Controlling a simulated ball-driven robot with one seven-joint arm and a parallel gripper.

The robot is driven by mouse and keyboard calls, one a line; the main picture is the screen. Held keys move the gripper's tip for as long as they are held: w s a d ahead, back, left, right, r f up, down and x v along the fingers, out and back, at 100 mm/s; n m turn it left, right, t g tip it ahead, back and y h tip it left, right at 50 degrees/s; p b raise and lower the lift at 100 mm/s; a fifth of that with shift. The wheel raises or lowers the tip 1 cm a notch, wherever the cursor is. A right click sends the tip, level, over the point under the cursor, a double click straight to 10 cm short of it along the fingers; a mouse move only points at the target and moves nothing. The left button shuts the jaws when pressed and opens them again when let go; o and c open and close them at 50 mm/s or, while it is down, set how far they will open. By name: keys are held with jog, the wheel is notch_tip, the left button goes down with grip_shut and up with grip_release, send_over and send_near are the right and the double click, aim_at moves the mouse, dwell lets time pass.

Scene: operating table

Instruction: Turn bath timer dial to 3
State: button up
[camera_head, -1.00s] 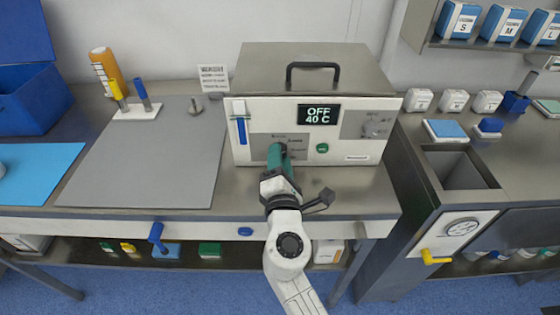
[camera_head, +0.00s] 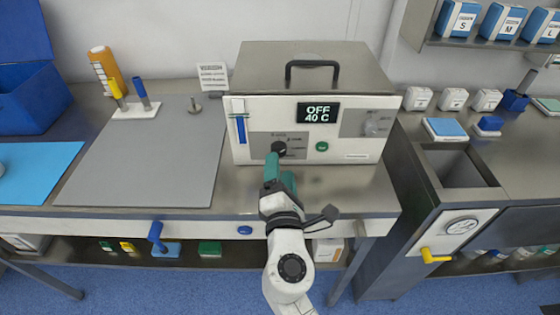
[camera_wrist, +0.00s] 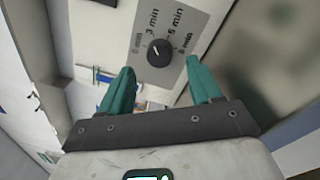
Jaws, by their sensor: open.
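The bath timer dial (camera_head: 279,148) is a small black knob on a grey plate on the front of the steel water bath (camera_head: 310,70). In the wrist view the dial (camera_wrist: 159,52) has a short white mark in its upper left part, roughly toward the "3 min" label (camera_wrist: 153,22); its exact angle is hard to read. Labels for 0 min and higher values sit around it. My gripper (camera_wrist: 160,70) has green fingers, open and empty, on either side of the dial in the picture. In the head view my gripper (camera_head: 279,170) is just below and in front of the dial, apart from it.
The bath display (camera_head: 318,112) reads "OFF 40 C". A green button (camera_head: 322,146) is right of the dial and a blue-handled lever (camera_head: 240,125) is left. A grey mat (camera_head: 150,165) lies left of the bath. A sink (camera_head: 460,165) is at the right.

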jog(key=s, duration=0.7)
jog(key=shift+d+f+b, duration=0.15)
jog(key=shift+b, duration=0.15)
